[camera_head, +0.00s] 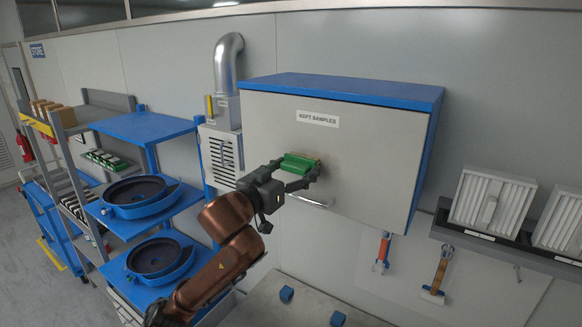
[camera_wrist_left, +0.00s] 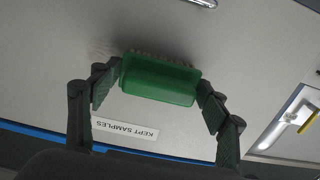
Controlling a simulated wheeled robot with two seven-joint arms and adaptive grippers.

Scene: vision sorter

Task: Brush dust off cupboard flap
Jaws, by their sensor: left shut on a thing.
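The cupboard has a blue top and a light grey flap (camera_head: 360,150) with a "KEPT SAMPLES" label; the flap is closed. A bar handle (camera_head: 312,200) runs along its lower part. My left gripper (camera_head: 298,172) is shut on a green brush (camera_head: 299,162) and holds it at the flap, above the handle. In the left wrist view the green brush (camera_wrist_left: 160,80) sits between both fingers, with its pale bristles towards the flap (camera_wrist_left: 240,60). I cannot tell whether the bristles touch it. A faint brownish dust smudge (camera_wrist_left: 103,47) shows beside the brush. My right gripper is not in view.
A silver duct (camera_head: 228,65) and a grey vented unit (camera_head: 220,155) stand left of the cupboard. Blue shelves with round bowls (camera_head: 140,196) are further left. Tools (camera_head: 437,275) hang below the cupboard, and white filters (camera_head: 490,203) stand on a ledge at the right.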

